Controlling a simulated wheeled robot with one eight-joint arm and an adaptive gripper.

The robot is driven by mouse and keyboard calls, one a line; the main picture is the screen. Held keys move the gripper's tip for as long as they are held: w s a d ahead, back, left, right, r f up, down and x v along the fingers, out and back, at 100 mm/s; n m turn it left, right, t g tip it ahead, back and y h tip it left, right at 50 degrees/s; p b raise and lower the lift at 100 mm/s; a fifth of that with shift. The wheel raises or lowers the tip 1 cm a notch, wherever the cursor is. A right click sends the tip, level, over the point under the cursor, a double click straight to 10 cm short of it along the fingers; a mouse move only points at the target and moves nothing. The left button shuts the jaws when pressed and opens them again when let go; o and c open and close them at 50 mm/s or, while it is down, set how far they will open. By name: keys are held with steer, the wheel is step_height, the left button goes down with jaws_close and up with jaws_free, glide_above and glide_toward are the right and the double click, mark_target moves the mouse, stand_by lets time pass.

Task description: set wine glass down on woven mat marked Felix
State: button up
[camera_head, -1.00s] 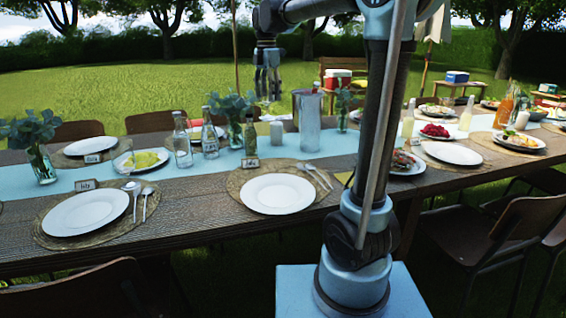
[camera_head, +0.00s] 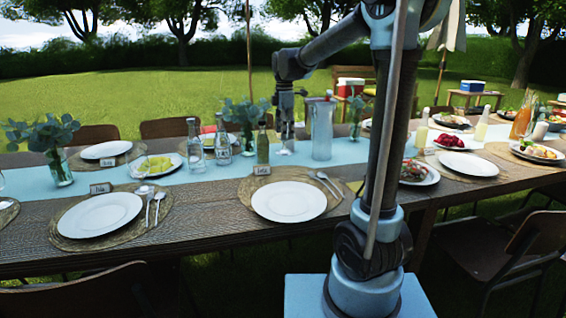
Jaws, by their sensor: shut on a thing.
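My gripper (camera_head: 286,128) points down over the far half of the table, between a green bottle and a clear pitcher. It is shut on the wine glass (camera_head: 284,150), which is clear and hard to make out; its foot shows faintly just above or on the blue runner, I cannot tell which. Round woven mats with white plates lie along the table: one front middle (camera_head: 250,200), one front left (camera_head: 68,232), and one back left (camera_head: 78,163). Small name cards stand by them. Their writing is too small to read surely, so I cannot tell which mat is Felix's.
The pitcher (camera_head: 321,130), green bottle (camera_head: 262,145), clear bottles (camera_head: 195,145) and a eucalyptus vase (camera_head: 58,165) crowd the blue runner (camera_head: 205,178). Cutlery (camera_head: 325,184) lies right of the front middle plate. Bare wood shows between the front mats.

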mark_target(284, 150)
steer(key=shift+f, duration=4)
steer(key=o, duration=1.1)
step_height(284, 150, up, 12)
steer(key=shift+r, duration=0.1)
